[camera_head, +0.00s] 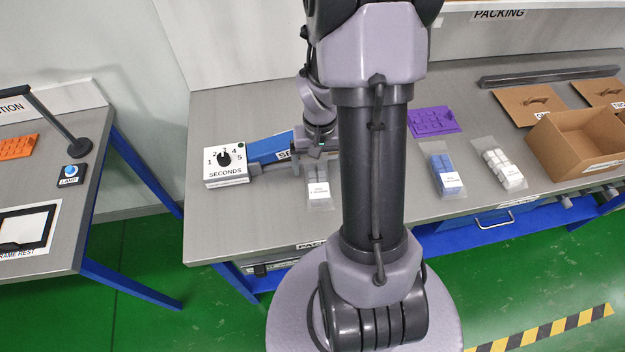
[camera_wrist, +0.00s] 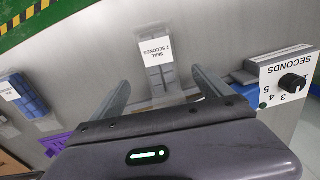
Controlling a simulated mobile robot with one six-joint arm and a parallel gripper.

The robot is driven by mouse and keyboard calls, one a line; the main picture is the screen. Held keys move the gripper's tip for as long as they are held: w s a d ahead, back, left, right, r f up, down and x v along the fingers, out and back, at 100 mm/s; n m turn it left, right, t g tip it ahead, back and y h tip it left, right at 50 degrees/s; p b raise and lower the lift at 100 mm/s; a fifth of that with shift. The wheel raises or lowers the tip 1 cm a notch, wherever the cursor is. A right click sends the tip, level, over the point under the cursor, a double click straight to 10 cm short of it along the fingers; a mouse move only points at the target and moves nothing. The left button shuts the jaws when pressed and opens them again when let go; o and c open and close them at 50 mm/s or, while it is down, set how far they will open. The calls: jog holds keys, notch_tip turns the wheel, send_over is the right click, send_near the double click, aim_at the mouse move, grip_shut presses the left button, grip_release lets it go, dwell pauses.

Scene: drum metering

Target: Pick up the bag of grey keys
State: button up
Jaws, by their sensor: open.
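The bag of grey keys (camera_head: 318,186) lies flat on the grey bench, just left of my arm in the head view. It is a clear bag with grey key blocks and a white label reading "SEAL 2 SECONDS". In the wrist view the bag (camera_wrist: 158,62) lies ahead of my gripper (camera_wrist: 162,85), roughly centred between the two fingers. The fingers are spread apart with nothing held between them. In the head view my gripper (camera_head: 290,163) is at the bag's far end, partly hidden by my wrist.
A dial box marked "SECONDS" (camera_head: 226,165) and a blue device (camera_head: 268,149) stand close left of the bag. Right of my arm lie a blue-key bag (camera_head: 442,172), a white-key bag (camera_head: 500,167), a purple tray (camera_head: 433,121) and an open cardboard box (camera_head: 575,145).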

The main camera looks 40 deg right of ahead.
aim_at(318, 180)
notch_tip(318, 180, down, 2)
jog(key=shift+w+f, duration=0.1)
jog(key=shift+f, duration=0.05)
notch_tip(318, 180, down, 6)
jog(key=b, duration=0.2)
jog(key=shift+b, duration=0.3)
jog(key=c, duration=1.7)
